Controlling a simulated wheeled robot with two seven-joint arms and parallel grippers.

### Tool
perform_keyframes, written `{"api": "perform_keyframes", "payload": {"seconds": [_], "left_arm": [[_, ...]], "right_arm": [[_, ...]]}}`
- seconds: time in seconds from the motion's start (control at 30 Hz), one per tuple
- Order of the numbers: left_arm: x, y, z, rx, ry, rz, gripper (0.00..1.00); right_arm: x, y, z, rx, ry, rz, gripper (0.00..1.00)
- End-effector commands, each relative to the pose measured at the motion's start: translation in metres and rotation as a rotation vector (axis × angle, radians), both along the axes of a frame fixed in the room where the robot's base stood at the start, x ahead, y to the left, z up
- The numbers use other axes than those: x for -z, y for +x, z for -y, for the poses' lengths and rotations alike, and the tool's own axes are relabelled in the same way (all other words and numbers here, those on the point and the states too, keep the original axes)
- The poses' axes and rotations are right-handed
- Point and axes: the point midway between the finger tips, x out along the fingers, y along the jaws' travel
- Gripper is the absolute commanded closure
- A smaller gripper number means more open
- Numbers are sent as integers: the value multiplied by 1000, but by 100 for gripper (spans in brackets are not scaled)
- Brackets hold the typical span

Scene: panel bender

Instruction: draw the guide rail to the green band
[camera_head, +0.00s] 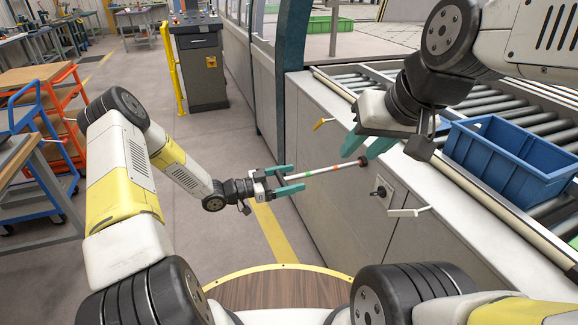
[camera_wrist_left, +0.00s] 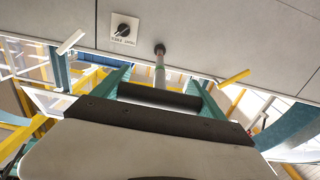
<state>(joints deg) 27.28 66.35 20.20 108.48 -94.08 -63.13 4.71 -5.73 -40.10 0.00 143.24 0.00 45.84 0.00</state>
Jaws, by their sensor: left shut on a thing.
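The guide rail (camera_head: 322,170) is a thin pale rod standing out from the grey machine panel through a dark collar (camera_head: 363,161). It carries a green band (camera_head: 308,174) nearer my gripper and an orange-red band (camera_head: 335,167) nearer the panel. My left gripper (camera_head: 285,181) is shut on the rail's outer end. In the left wrist view a dark cylindrical grip (camera_wrist_left: 160,97) lies between the teal fingers, with the rail (camera_wrist_left: 160,72) running to the panel. My right gripper (camera_head: 368,146) has its teal fingers apart and looks empty, above the rail's panel end.
A rotary switch (camera_head: 381,191) and a white lever handle (camera_head: 408,212) are on the panel near the rail. A yellow handle (camera_head: 323,124) sits higher up. A blue crate (camera_head: 510,160) stands on the roller conveyor.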

Motion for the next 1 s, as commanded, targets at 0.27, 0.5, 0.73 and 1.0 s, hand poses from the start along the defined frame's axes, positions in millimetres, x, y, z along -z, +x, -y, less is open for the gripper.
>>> {"api": "perform_keyframes", "payload": {"seconds": [0.27, 0.5, 0.73, 1.0], "left_arm": [[0, 0, 1, 0, 0, 0, 91], [0, 8, 31, 5, -1, -1, 91], [0, 27, 90, 6, -1, 1, 91], [-1, 48, 154, 4, 0, 2, 91]], "right_arm": [[0, 0, 0, 0, 0, 0, 64], [0, 0, 0, 0, 0, 0, 64], [0, 0, 0, 0, 0, 0, 64], [0, 0, 0, 0, 0, 0, 64]]}}
